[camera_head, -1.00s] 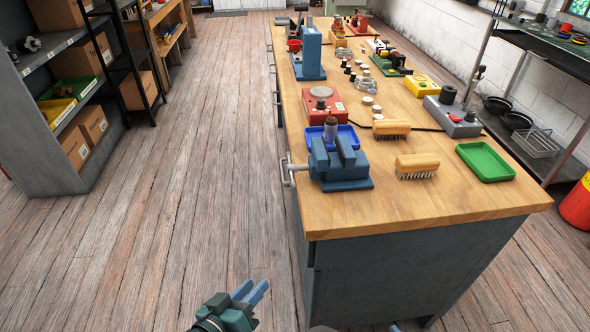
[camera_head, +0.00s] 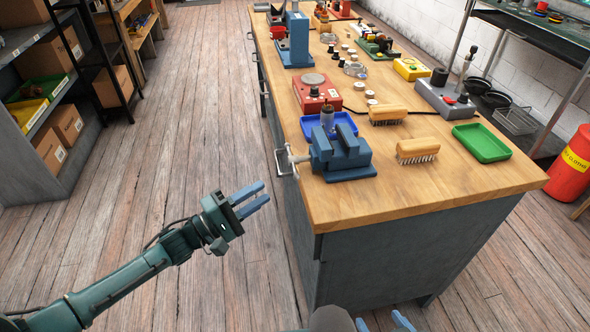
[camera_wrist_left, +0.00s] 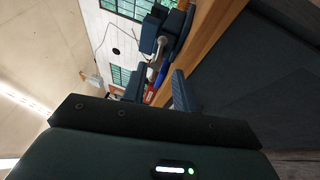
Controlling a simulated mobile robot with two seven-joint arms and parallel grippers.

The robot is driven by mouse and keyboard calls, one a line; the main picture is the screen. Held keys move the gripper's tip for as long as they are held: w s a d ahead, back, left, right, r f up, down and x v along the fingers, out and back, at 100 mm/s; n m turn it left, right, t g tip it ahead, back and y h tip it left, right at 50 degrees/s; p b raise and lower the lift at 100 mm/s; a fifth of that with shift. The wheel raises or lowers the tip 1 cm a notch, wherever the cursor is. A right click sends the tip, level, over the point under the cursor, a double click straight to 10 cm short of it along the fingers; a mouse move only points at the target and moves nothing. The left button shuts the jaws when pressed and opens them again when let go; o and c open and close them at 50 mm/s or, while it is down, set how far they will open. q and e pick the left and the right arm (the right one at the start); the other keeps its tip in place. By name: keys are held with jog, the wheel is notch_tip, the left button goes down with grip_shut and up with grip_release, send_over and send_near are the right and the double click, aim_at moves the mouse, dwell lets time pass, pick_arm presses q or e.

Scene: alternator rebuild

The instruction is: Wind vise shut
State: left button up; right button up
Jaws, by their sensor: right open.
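The blue vise (camera_head: 342,155) sits at the near left corner of the wooden bench. Its two jaws stand apart with a gap between them. A grey metal crank handle (camera_head: 284,160) sticks out from its left side, past the bench edge. My left gripper (camera_head: 260,197) is open and empty, left of the bench and below the handle, apart from it. In the left wrist view the vise (camera_wrist_left: 172,32) and handle (camera_wrist_left: 153,68) show beyond the open fingers. My right gripper (camera_head: 386,323) is open at the bottom edge, mostly cut off.
A small grey cylinder (camera_head: 327,118) stands by the jaws; whether they touch it is unclear. Behind is a blue tray (camera_head: 310,128). Wooden-backed brushes (camera_head: 417,150), a green tray (camera_head: 481,143) and a red device (camera_head: 317,94) are on the bench. The floor left of the bench is clear.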

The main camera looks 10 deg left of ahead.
aim_at(295, 170)
pick_arm(q)
jog(key=x, duration=1)
jog(key=shift+w+d, duration=0.2)
jog(key=shift+d, duration=0.1)
jog(key=shift+c, duration=0.6)
grip_shut()
